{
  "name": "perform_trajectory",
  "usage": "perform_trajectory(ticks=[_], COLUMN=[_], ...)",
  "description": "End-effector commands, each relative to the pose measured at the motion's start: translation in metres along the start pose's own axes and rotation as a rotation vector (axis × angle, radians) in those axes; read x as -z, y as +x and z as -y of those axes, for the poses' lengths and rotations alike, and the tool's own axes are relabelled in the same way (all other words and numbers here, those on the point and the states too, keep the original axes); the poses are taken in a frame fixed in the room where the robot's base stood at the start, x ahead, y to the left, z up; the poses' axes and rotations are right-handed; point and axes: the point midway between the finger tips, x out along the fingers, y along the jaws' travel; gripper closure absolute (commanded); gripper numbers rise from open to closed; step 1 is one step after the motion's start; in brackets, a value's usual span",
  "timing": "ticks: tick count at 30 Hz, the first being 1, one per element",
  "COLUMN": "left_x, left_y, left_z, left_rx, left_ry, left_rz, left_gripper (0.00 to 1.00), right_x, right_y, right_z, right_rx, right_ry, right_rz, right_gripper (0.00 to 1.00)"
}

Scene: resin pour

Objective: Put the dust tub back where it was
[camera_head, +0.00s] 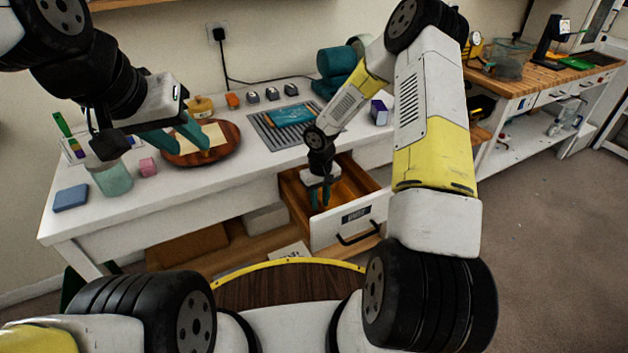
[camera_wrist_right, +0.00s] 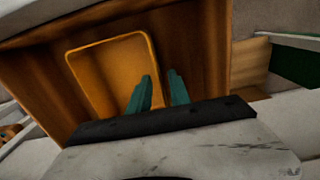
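An orange, rounded, tray-like tub (camera_wrist_right: 110,70), which I take to be the dust tub, lies in the open wooden drawer (camera_wrist_right: 210,50) in the right wrist view. My right gripper (camera_wrist_right: 160,82) points down into the drawer; its two green fingers stand a little apart on either side of the tub's near right rim. Whether they pinch the rim is unclear. In the head view this gripper (camera_head: 321,196) is inside the drawer (camera_head: 345,222), where the tub is hard to make out. My left gripper (camera_head: 180,140) is open and empty above the white bench.
A grey ribbed mat (camera_head: 275,132) lies behind the drawer. Carpet is free at right.

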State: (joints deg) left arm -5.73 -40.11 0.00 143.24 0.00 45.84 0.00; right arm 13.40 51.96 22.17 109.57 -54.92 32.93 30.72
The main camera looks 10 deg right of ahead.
Motion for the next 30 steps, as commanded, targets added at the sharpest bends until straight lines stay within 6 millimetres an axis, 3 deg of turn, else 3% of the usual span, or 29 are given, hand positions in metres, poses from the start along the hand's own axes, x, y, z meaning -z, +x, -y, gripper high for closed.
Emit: perform_trajectory(ticks=[5, 15, 25, 28, 30], left_x=[0.0, 0.0, 0.0, 0.0, 0.0], left_y=[0.0, 0.0, 0.0, 0.0, 0.0], left_z=[0.0, 0.0, 0.0, 0.0, 0.0], left_rx=[0.0, 0.0, 0.0, 0.0, 0.0], left_ry=[0.0, 0.0, 0.0, 0.0, 0.0], left_rz=[0.0, 0.0, 0.0, 0.0, 0.0], left_gripper=[0.64, 0.64, 0.64, 0.64, 0.64], right_x=[0.002, 0.001, -0.003, -0.012, -0.024], right_y=[-0.019, -0.091, -0.132, -0.161, -0.191], right_z=[-0.001, -0.001, -0.002, -0.006, -0.01], right_rx=[-0.001, -0.002, -0.012, -0.042, -0.069], right_ry=[0.001, 0.002, 0.004, 0.013, 0.028], right_rz=[-0.005, -0.004, -0.009, -0.028, -0.051], right_gripper=[0.76, 0.76, 0.76, 0.76, 0.76])
